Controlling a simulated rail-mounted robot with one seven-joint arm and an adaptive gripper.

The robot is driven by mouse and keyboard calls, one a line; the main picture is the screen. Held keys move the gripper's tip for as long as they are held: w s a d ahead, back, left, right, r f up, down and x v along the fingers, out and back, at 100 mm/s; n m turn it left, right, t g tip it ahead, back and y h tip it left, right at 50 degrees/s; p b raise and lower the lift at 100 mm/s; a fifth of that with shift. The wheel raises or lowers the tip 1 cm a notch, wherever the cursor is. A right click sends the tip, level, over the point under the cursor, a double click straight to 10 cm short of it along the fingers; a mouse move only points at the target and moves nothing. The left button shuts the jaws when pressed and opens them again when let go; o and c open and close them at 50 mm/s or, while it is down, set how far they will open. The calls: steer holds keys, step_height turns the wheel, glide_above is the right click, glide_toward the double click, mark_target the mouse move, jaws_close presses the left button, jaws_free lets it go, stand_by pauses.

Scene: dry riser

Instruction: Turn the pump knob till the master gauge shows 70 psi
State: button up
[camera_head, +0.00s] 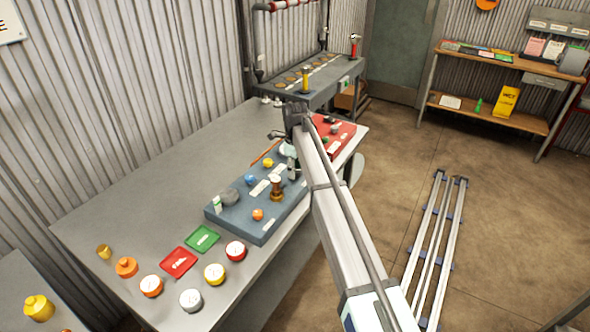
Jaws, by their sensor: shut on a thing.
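A blue-grey board (240,226) lies on the long grey table, with several knobs and fittings on it. My gripper (292,174) points down at the board's right side, its fingers shut on a small part there, which looks like the pump knob. The fingers and my arm hide most of that part. A pale round face (285,149), perhaps the master gauge, shows partly behind my gripper, and its reading is too small to tell. A brass fitting (277,188) stands just left of my gripper. A dark grey round part (229,196) sits at the board's left.
A red board (345,128) with small parts lies behind my arm. The table's left side is clear.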

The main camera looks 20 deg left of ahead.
steer(key=shift+f, duration=0.1)
steer(key=o, duration=1.1)
steer(key=shift+o, duration=0.2)
step_height(320, 180, up, 12)
